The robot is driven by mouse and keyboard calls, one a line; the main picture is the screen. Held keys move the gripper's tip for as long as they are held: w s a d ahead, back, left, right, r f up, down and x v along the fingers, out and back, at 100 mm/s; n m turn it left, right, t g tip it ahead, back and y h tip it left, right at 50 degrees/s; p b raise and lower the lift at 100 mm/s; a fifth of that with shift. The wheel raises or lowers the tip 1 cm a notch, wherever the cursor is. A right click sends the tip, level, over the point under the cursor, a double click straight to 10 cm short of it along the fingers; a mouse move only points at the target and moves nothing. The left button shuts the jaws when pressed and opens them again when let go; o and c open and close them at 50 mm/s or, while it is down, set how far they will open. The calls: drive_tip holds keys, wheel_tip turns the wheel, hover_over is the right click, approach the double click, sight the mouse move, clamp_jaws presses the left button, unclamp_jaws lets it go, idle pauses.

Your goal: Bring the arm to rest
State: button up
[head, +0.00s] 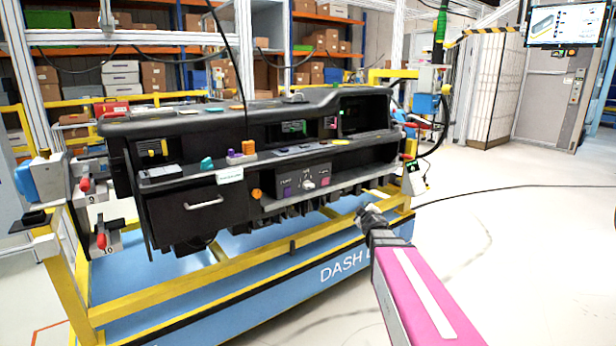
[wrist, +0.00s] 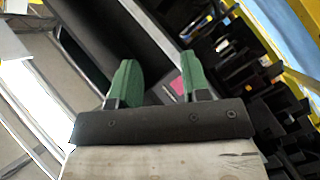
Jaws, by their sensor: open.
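My gripper (wrist: 157,82) shows in the wrist view with two green fingers standing apart and nothing between them. In the head view my arm, with a pink link, reaches in from the lower right, and its dark end is in front of the cart's right end. The fingers cannot be made out there. The black dashboard module (head: 270,140) sits on a yellow-framed blue cart (head: 200,310). In the wrist view dark dashboard parts lie behind and to the right of the fingers; I cannot tell the distance.
Shelves with boxes (head: 120,75) are behind. A black cable (head: 520,187) lies on the floor at right, which is otherwise largely clear. A screen (head: 563,25) hangs at upper right.

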drive_tip(key=s+f+m+g+h, duration=0.2)
drive_tip(key=s+f+m+g, duration=0.85)
drive_tip(key=s+f, duration=0.7)
drive_tip(key=s+a+f+g+y, duration=0.1)
drive_tip(key=s+a+f+g, duration=0.1)
drive_tip(key=s+g, duration=0.4)
drive_tip(key=s+a, duration=0.1)
drive_tip(key=s, duration=0.3)
drive_tip(key=shift+f+y, duration=0.25)
drive_tip(key=shift+y, duration=0.15)
